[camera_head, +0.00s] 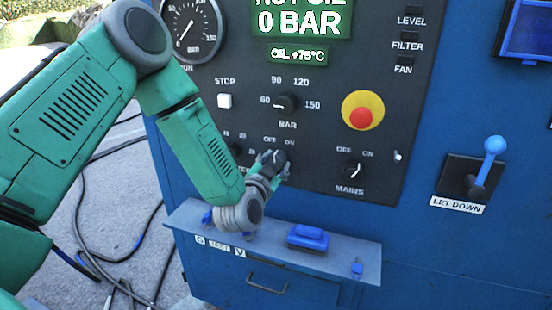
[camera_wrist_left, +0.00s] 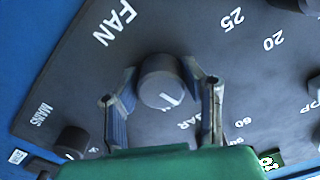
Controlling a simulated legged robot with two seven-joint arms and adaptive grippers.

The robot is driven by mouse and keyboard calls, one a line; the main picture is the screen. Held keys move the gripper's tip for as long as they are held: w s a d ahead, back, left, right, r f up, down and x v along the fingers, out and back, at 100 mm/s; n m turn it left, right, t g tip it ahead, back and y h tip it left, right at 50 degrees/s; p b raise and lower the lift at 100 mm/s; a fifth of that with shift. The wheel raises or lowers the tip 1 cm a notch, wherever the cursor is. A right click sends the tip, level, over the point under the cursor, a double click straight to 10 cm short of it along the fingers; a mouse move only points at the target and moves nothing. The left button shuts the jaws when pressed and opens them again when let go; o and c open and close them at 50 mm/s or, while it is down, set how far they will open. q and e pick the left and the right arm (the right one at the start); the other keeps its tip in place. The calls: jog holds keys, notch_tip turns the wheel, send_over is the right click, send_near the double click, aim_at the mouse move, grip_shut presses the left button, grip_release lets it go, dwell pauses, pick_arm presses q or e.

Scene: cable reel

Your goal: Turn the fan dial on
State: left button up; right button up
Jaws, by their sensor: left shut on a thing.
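The fan dial (camera_wrist_left: 163,82) is a dark round knob with a white pointer mark on its face, and the white FAN label shows near it in the left wrist view. In the head view the dial (camera_head: 280,157) sits on the black panel below OFF and ON marks, partly covered by my gripper. My left gripper (camera_head: 272,163) is shut on the fan dial, with one finger on each side of it in the left wrist view (camera_wrist_left: 162,72). I cannot tell for sure which mark the pointer faces. My right gripper is not in view.
The mains dial (camera_head: 352,171) and a red button on yellow (camera_head: 362,112) are to the right. The bar dial (camera_head: 287,103) is above. A ledge (camera_head: 340,250) with a blue part (camera_head: 309,237) juts out below. A blue lever (camera_head: 492,152) stands far right.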

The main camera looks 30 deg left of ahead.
pick_arm(q)
jog(key=m, duration=0.2)
jog(key=m+p, duration=0.1)
jog(key=m, duration=0.1)
jog(key=shift+w+d+r+m, duration=0.1)
jog(key=shift+d+r+m, duration=0.1)
jog(key=shift+r+m, duration=0.15)
jog(key=shift+f+m+p, duration=0.15)
jog(key=shift+m+p, duration=0.15)
jog(key=shift+m, duration=1.25)
jog(key=shift+f, duration=0.1)
jog(key=o, duration=1.1)
jog(key=shift+o, duration=0.2)
jog(key=shift+d, duration=0.3)
jog(key=v, duration=1.2)
jog(key=shift+d+m, duration=0.15)
jog(key=shift+m, duration=0.15)
jog(key=shift+a, duration=0.25)
